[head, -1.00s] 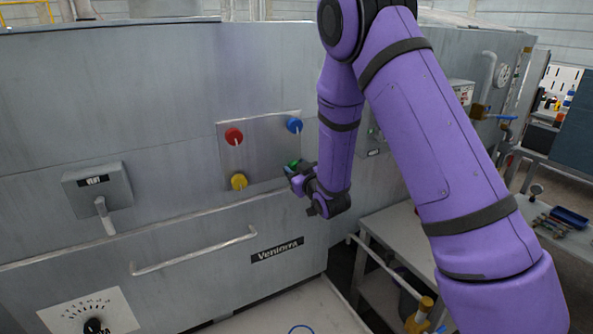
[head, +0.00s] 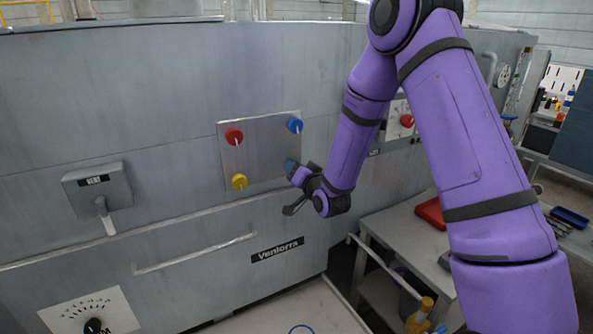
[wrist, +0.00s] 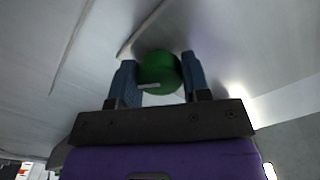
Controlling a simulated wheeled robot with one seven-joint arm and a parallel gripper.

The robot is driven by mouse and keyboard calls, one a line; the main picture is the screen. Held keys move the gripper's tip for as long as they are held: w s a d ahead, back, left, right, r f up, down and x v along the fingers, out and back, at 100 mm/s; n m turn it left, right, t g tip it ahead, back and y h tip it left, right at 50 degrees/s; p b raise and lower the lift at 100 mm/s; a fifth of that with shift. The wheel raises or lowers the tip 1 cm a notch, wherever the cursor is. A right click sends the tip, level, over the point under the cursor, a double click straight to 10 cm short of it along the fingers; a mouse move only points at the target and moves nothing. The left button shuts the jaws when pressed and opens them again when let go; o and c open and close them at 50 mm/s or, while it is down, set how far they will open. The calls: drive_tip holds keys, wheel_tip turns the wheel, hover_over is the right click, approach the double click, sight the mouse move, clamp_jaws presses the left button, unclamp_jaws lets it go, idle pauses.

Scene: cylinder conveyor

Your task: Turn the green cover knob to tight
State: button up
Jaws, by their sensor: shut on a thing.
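The green cover knob (wrist: 160,70) sits between the two blue-grey fingers of my gripper (wrist: 159,80) in the wrist view, with a short pale pointer mark on its near face. My gripper is shut on it. In the head view my gripper (head: 292,168) reaches the lower right of a square metal panel (head: 262,146), and the knob is hidden there by the fingers. The panel also carries a red knob (head: 234,136), a blue knob (head: 295,125) and a yellow knob (head: 239,181), each with a pale pointer. I see no tight marking.
A long bar handle (head: 195,254) runs along the grey machine below the panel. A lever box (head: 97,188) and a dial (head: 90,317) are at left. A side table (head: 400,231) with a red item (head: 431,213) stands right of my gripper.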

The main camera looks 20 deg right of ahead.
drive_tip(key=m, duration=0.4)
drive_tip(key=shift+m, duration=0.3)
drive_tip(key=m, duration=0.4)
drive_tip(key=shift+m, duration=0.4)
drive_tip(key=o, duration=0.9)
drive_tip(key=shift+s, duration=0.1)
drive_tip(key=s, duration=0.3)
drive_tip(key=s+d, duration=0.1)
drive_tip(key=s, duration=0.3)
drive_tip(key=s+d, duration=0.1)
drive_tip(key=s, duration=0.2)
drive_tip(key=shift+s, duration=0.25)
